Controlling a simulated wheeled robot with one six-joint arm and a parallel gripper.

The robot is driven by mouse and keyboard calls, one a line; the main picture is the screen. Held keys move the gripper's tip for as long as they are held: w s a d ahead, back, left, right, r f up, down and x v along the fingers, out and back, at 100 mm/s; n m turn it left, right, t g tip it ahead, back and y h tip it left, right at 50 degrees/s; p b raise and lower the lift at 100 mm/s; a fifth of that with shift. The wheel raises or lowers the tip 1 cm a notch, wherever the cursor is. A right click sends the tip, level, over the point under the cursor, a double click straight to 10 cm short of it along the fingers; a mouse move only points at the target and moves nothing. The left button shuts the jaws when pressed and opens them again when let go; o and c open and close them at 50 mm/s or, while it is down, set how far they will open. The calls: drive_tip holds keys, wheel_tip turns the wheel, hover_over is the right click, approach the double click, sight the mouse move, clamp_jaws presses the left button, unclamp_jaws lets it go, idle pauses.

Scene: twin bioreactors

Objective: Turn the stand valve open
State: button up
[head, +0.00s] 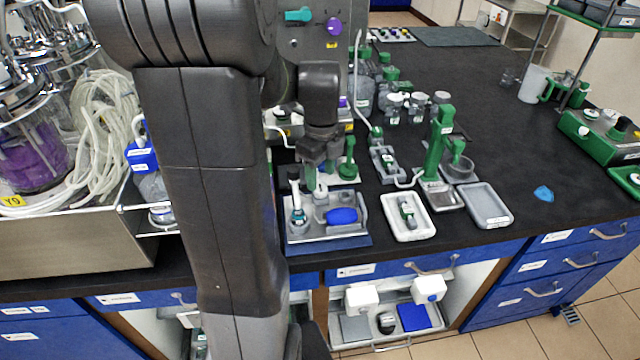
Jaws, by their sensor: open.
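My gripper (316,162) points down over the bench near the middle of the head view. Its jaws are open. Just below the fingers is a small green upright part (311,179) on a grey tray with a blue base (328,239). It may be the stand valve, but its handle and angle are hidden by the fingers. I cannot tell whether the fingers touch it. The tray also holds a blue oval bulb (342,215) and a small teal-and-white bottle-like item (298,213). A taller green stand (438,145) is to the right, apart from my gripper.
A white tray (392,228) and a grey tray (503,222) lie to the right. Behind are several green-capped vessels and a grey panel with teal and purple knobs (334,26). Coiled tubing (100,120) fills the left. The bench right of the grey tray is mostly clear around a blue scrap (543,193).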

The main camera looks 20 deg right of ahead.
sight(321, 188)
drive_tip(key=shift+f, duration=1.85)
drive_tip(key=c, duration=1)
